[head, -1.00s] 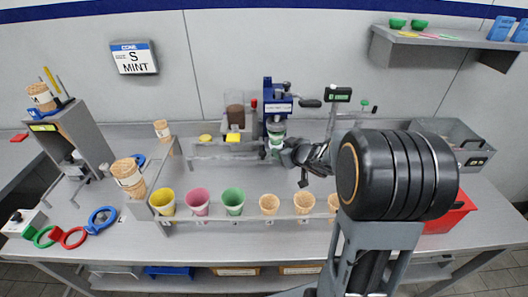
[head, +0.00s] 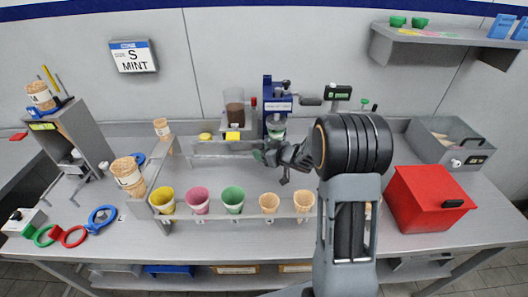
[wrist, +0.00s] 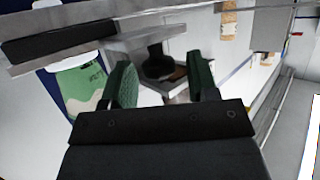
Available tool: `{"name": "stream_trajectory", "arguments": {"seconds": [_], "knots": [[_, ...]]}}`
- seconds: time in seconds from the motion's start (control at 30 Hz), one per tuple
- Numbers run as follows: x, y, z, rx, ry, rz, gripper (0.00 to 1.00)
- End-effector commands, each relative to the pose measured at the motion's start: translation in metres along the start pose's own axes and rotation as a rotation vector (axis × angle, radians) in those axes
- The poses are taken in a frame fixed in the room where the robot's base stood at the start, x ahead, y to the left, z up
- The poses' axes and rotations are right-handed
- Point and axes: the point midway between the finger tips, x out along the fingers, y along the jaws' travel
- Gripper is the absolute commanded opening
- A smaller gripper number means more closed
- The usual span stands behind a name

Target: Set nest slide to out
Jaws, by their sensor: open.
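The blue press (head: 277,100) stands at the back of the counter, with a green-and-white cup (head: 277,127) low in its front. The nest slide is not clearly distinguishable; the press's lower front is small and partly behind my gripper. My gripper (head: 262,153) is just in front of and below the press, pointing left. In the wrist view its two green-padded fingers (wrist: 160,82) are apart with nothing held between them. A grey part with a dark block lies beyond the fingers there, and a green-and-cream printed surface (wrist: 84,90) is left of them.
A dispenser with a brown-filled hopper (head: 234,115) stands left of the press. A front rail (head: 330,214) holds several coloured cups and cones. A red box (head: 425,200) and grey bin (head: 450,140) are right. Counter between rail and press is mostly clear.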

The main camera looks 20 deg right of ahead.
Motion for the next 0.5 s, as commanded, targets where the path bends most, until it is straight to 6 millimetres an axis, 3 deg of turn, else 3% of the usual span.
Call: {"name": "stream_trajectory", "arguments": {"seconds": [0.27, 0.5], "knots": [[0.0013, 0.0001, 0.0002, 0.0, 0.0, 0.001, 0.54], [0.0011, 0.0001, 0.0002, 0.0, -0.001, 0.001, 0.32]]}}
